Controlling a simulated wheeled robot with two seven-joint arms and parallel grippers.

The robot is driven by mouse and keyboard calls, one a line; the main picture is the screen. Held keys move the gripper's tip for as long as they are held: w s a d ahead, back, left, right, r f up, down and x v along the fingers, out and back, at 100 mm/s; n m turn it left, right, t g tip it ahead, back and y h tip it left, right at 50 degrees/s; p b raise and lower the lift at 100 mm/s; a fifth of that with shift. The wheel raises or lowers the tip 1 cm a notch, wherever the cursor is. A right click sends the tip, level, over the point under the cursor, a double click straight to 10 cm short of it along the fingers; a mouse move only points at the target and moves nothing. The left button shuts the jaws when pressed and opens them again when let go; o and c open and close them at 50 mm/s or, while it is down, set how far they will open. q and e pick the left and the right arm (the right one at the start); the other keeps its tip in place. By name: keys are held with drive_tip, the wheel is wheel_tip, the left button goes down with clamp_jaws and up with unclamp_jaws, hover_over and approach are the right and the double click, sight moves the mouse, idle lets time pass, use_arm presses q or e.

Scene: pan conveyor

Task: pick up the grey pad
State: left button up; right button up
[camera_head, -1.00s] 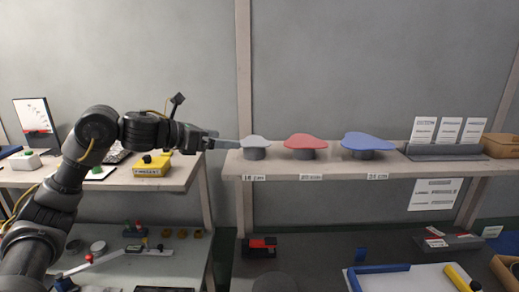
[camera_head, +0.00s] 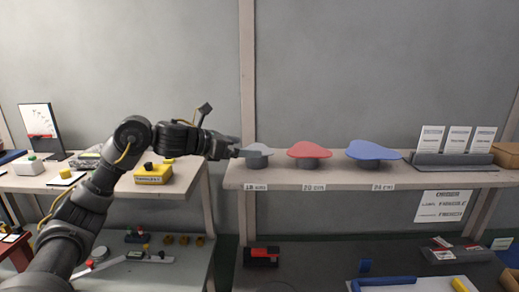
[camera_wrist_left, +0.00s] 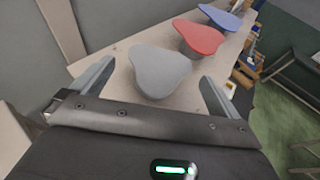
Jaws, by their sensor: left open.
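The grey pad (camera_head: 257,149) sits on a dark round stand at the left end of the shelf. It also shows in the left wrist view (camera_wrist_left: 160,70), between and just beyond my open fingers. My left gripper (camera_head: 238,150) is right beside the pad's left edge in the head view. In the left wrist view its two fingers (camera_wrist_left: 155,88) are spread on either side of the pad, with gaps to both sides. Whether the fingers are level with the pad is hard to tell. My right gripper is not in view.
A red pad (camera_head: 310,150) and a blue pad (camera_head: 373,150) stand to the right on the same shelf (camera_head: 335,174). A yellow box (camera_head: 153,175) is on the left table. A card holder (camera_head: 455,160) stands at the shelf's right.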

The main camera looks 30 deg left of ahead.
sight(253, 148)
use_arm(q)
drive_tip(key=p+x, duration=0.2)
drive_tip(key=x, duration=0.2)
drive_tip(key=shift+w+d+f+p, duration=0.15)
drive_tip(key=shift+p, duration=0.2)
drive_tip(key=shift+w+d+f, duration=0.1)
drive_tip(key=shift+w+f, duration=0.05)
drive_tip(key=shift+c, duration=0.6)
drive_tip(key=c, duration=0.5)
